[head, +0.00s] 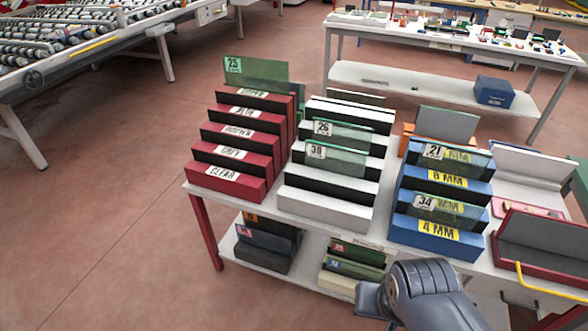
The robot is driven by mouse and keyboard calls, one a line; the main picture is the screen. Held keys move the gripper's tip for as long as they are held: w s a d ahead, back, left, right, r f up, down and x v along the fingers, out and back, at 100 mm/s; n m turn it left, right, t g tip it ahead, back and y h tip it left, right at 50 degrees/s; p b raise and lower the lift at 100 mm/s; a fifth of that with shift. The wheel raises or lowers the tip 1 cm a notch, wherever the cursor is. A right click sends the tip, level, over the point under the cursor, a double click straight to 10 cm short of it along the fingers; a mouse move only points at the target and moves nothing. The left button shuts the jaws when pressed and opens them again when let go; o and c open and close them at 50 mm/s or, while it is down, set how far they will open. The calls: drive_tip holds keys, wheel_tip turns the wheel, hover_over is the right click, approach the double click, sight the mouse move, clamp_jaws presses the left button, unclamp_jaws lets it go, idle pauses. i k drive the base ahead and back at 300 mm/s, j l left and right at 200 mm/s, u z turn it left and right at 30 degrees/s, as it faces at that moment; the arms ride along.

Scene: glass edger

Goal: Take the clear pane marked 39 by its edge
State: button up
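A pane with a white label that seems to read 39 (345,160) stands upright in the white slotted rack (325,207) in the middle of the table. It is clear with a green tint, and its top edge and label show above the slot; its lower part is hidden in the rack. Right behind it in the same rack stands a similar pane marked 26 (350,134). Part of my grey arm shows at the bottom, in front of the table, but my gripper itself is not in view.
A red rack (228,183) with a pane marked 25 (265,72) stands left. A blue rack (408,231) with panes marked 21 (470,158) and 34 (460,211) stands right. The lower shelf (305,278) holds more panes. Open floor (110,220) lies left.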

sight(336, 159)
drive_tip(key=i+j+z, duration=0.2)
drive_tip(key=i+j, duration=0.15)
drive_tip(key=i+j+z, duration=0.25)
drive_tip(key=i+j, duration=0.15)
drive_tip(key=i+j+z, duration=0.2)
drive_tip(key=j, duration=0.3)
drive_tip(key=i, duration=0.1)
